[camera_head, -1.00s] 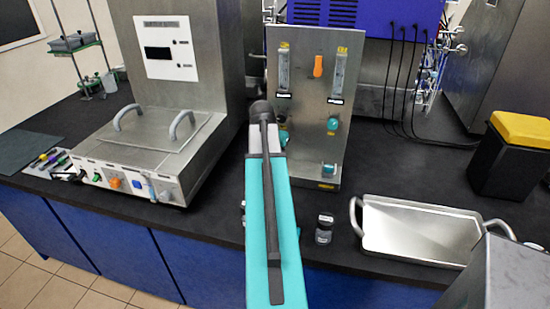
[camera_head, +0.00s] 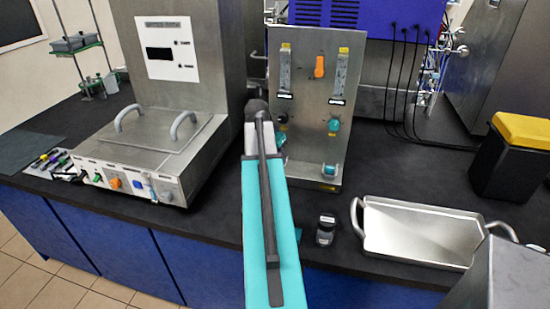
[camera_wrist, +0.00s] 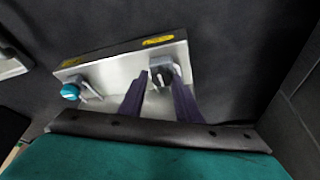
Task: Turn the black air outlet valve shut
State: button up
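The steel gas panel (camera_head: 308,110) stands upright on the bench in the head view. In the wrist view, its lower edge (camera_wrist: 120,56) shows with two valves. A dark grey-black valve (camera_wrist: 157,75) is between the fingertips of my gripper (camera_wrist: 160,78). The dark fingers are apart, one on each side of it; I cannot tell whether they touch it. A valve with a teal end (camera_wrist: 70,91) sits to the left, clear of the fingers. That teal valve also shows low on the panel in the head view (camera_head: 329,169). My arm hides the black valve and my gripper there.
A black knob (camera_head: 282,118) and a teal knob (camera_head: 333,125) sit higher on the panel. A small dark jar (camera_head: 325,230) and a steel tray (camera_head: 420,234) are at front right. A steel unit with handles (camera_head: 150,150) stands left. Black bench is bare between panel and tray.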

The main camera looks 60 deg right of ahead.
jog(key=shift+o, duration=1)
jog(key=shift+r, duration=0.1)
jog(key=shift+w+a+r, duration=0.1)
jog(key=shift+a+r, duration=0.05)
jog(key=b+v, duration=0.2)
jog(key=v, duration=1.1)
jog(key=shift+b, duration=0.35)
